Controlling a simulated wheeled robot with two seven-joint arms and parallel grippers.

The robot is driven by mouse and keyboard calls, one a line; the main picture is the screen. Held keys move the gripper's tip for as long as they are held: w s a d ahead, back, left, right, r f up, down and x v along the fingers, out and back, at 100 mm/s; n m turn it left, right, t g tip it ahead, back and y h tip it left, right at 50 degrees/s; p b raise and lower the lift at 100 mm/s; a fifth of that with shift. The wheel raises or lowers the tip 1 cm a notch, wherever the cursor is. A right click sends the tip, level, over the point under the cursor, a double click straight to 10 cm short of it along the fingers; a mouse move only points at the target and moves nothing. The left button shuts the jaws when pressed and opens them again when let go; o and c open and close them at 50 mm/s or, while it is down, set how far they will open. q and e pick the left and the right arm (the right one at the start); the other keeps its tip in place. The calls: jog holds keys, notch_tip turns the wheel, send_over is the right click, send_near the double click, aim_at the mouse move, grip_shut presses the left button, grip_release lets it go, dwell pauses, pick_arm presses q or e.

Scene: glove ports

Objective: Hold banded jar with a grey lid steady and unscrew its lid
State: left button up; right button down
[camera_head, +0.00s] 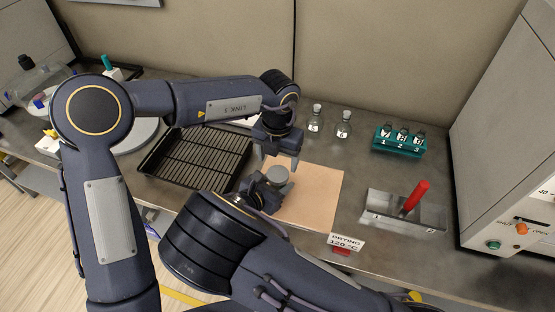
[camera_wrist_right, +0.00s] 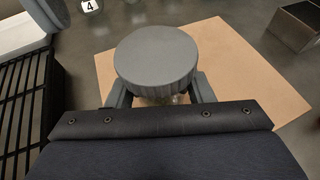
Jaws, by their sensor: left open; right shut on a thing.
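The jar's round grey lid (camera_head: 277,174) shows over a tan mat, and it fills the upper middle of the right wrist view (camera_wrist_right: 155,58). The jar stands upright. Most of its body is hidden under the lid and behind my gripper, so its bands do not show. My right gripper (camera_head: 273,187) is shut on the jar from the near left side, its fingers on either side below the lid (camera_wrist_right: 162,95). My left gripper (camera_head: 279,161) is open and empty, pointing down just above and behind the lid, apart from it as far as I can tell.
The tan mat (camera_head: 318,195) lies under the jar. A black rack tray (camera_head: 195,160) is to its left. Two flasks (camera_head: 344,124) stand behind, with a teal vial rack (camera_head: 399,141) further right. A metal tray with a red handle (camera_head: 415,197) is at the right.

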pick_arm(q)
jog(key=w+d+r+m+t+h, duration=0.1)
jog(key=w+d+r+m+t, duration=0.2)
jog(key=w, duration=0.4)
jog(key=w+d+r+m+t+h, duration=0.1)
jog(key=w+r+m+t, duration=0.2)
jog(key=w+t, duration=0.35)
jog(key=s+d+r+m+h, duration=0.1)
jog(key=d+r+m+h, duration=0.7)
jog(key=d+m, duration=0.5)
jog(key=s+f+m+g, duration=0.2)
jog(key=s+m+g, duration=0.3)
jog(key=m, duration=0.4)
jog(key=m+g+y, duration=0.5)
jog(key=m+y, duration=0.5)
jog(key=m, duration=0.1)
send_over(278, 173)
jog(key=f, duration=0.8)
jog(key=shift+d+f, duration=0.3)
jog(key=shift+d, duration=0.1)
jog(key=shift+a+f, duration=0.1)
jog(key=shift+a, duration=0.25)
jog(key=shift+a+f+m, duration=0.1)
jog(key=shift+f+m, duration=0.2)
notch_tip(278, 173, down, 7)
jog(key=shift+f, duration=0.15)
